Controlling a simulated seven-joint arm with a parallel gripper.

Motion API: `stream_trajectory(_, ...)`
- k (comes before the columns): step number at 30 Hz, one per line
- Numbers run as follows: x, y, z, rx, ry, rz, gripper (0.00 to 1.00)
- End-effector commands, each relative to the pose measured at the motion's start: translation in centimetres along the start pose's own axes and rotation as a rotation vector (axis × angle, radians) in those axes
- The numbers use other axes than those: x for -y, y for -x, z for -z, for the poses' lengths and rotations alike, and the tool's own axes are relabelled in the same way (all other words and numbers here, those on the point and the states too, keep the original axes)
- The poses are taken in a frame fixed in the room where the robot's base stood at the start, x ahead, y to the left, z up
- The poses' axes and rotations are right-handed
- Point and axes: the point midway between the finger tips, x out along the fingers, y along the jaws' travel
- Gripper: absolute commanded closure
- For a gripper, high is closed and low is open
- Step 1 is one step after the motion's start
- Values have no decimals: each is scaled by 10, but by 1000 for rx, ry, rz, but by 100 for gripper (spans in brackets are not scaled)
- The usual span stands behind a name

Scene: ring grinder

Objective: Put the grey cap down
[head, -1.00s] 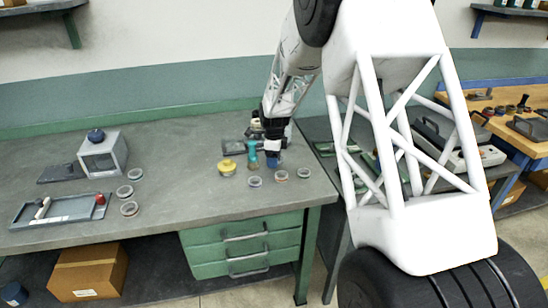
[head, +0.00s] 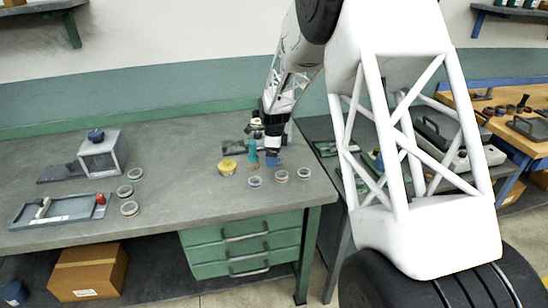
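My gripper (head: 272,150) points down over the right part of the green workbench, above or beside a small blue item (head: 277,161). It is small and dark at this distance, and I cannot tell whether its fingers are open or shut. I cannot pick out the grey cap for certain; it may be hidden by the gripper. A teal upright piece (head: 252,155) stands just left of the gripper. A yellow round piece (head: 227,167) lies further left.
Several small round pieces stand in front of the gripper, one being this left one (head: 255,182). A grey box with a blue knob (head: 102,155) and a grey tray (head: 62,222) are at the left. The bench middle (head: 180,175) is clear.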

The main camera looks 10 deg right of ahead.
Motion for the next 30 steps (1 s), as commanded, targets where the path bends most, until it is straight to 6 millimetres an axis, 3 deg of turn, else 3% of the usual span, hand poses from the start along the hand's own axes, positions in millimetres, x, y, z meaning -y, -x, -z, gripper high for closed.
stream_trajectory(18, 0, 90, 0, 0, 0, 1, 4)
stream_trajectory(30, 0, 108, 0, 0, 0, -1, 4)
